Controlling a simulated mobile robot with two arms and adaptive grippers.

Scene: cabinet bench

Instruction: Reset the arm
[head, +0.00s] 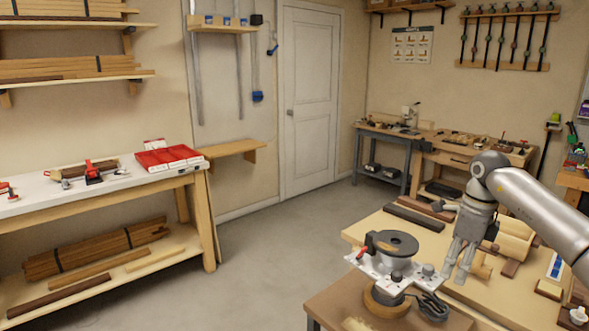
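My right arm (540,212) comes in from the right edge and bends downward at its wrist. My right gripper (456,273) points down over the front workbench, beside the router-like tool (392,244) and its pale plate. Its two fingers hang side by side with a gap between them, and nothing shows held there. I cannot tell whether the fingertips touch the plate's right end behind them. My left arm and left gripper are not in view.
A long bench with a red tray (168,158) stands at left. Another bench (384,132) stands at the back. The grey floor (275,245) between them is clear.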

